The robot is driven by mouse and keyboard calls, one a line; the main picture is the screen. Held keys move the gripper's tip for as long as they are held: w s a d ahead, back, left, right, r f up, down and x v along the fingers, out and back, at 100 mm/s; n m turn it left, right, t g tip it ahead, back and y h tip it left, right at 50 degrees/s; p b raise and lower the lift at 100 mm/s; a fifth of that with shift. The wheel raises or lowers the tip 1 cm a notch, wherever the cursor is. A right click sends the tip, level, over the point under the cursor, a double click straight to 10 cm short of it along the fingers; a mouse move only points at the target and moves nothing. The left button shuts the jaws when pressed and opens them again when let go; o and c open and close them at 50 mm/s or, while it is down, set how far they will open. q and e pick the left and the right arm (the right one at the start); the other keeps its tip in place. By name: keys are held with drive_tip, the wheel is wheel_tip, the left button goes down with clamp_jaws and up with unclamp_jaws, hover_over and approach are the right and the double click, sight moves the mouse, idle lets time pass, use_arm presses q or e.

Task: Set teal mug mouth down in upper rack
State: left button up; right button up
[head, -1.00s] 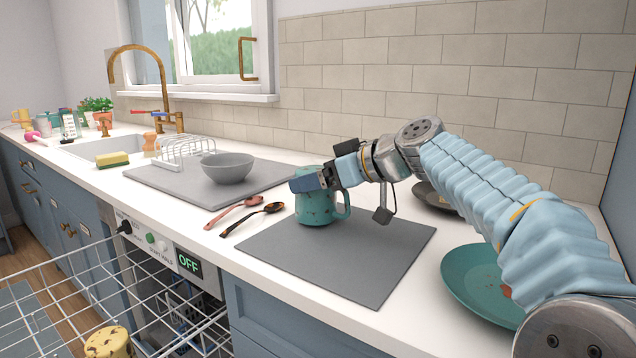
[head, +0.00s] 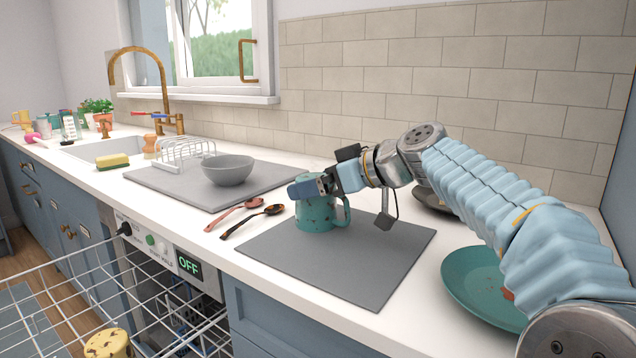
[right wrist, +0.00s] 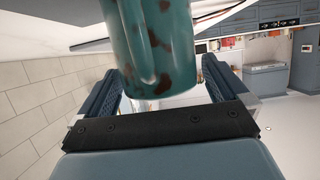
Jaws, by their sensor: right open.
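The teal mug (head: 318,217), with brown specks, stands upright on the near grey mat, its handle to the right. My right gripper (head: 308,186) is at the mug's top, its fingers hiding part of the rim. In the right wrist view the mug (right wrist: 165,45) stands in front of and partly between the spread fingers of the right gripper (right wrist: 160,95). I cannot tell whether either finger touches it. The upper rack (head: 75,284) is white wire, pulled out of the dishwasher at the lower left. A yellow speckled cup (head: 107,343) shows in it. My left gripper is out of view.
A teal plate (head: 478,280) with food scraps and a dark dish (head: 432,196) stand right of the grey mat (head: 335,262). A grey bowl (head: 228,169) and white dish rack (head: 184,152) stand further left.

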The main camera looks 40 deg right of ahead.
drive_tip(key=v, duration=1.1)
drive_tip(key=shift+s+b, duration=0.35)
drive_tip(key=shift+r, duration=0.1)
